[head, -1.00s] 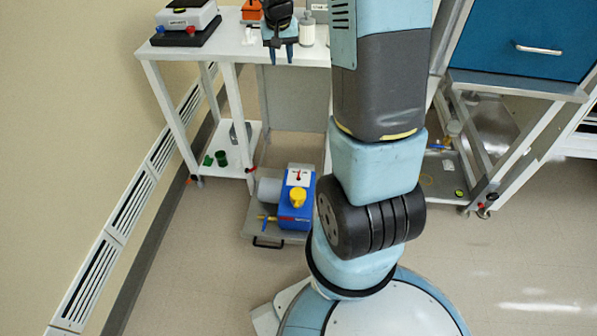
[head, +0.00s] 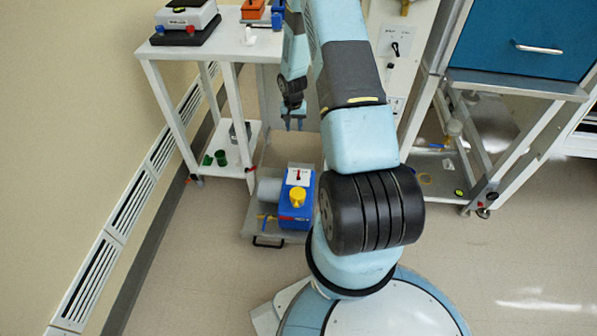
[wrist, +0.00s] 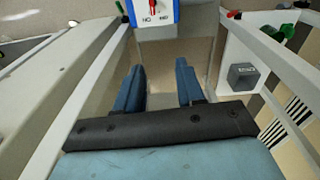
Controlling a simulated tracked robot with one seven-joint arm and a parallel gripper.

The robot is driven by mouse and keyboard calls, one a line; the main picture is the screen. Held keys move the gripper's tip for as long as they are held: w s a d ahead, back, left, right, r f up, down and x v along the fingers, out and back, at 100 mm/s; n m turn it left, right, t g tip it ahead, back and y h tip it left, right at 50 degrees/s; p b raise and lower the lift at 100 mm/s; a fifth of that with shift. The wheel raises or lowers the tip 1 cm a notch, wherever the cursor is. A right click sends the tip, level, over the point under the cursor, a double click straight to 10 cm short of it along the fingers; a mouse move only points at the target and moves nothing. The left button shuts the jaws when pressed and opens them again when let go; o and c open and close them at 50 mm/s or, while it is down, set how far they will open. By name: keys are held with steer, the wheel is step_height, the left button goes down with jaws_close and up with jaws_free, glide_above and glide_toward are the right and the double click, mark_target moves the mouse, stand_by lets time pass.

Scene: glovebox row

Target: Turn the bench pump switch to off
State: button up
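A blue pump (head: 294,212) with a yellow cap on top stands on a low grey tray on the floor. Its white panel carries a small red switch pointer (head: 298,174), which points roughly away from the body camera. The wrist view shows the pump's blue-edged panel and red pointer (wrist: 153,6) at the top edge, partly cut off, with small upside-down lettering. My gripper (head: 294,125) hangs behind and above the pump, apart from it. In the wrist view its two blue fingers (wrist: 160,82) are spread with nothing between them.
A white bench (head: 240,45) with a device and an orange item stands behind, its legs near my gripper. A wall panel with a black knob (head: 395,48) is to the right. A lower shelf holds green cups (head: 206,159) and a grey block (wrist: 243,76). Floor in front is clear.

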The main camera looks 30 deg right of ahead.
glide_toward(299, 172)
steer(key=shift+m+g+y, duration=0.3)
steer(key=shift+m, duration=0.1)
steer(key=f, duration=0.8)
steer(key=shift+w+d+f, duration=0.15)
steer(key=shift+w+f, duration=0.05)
steer(key=shift+f, duration=0.15)
steer(key=shift+c, duration=0.3)
jaws_close()
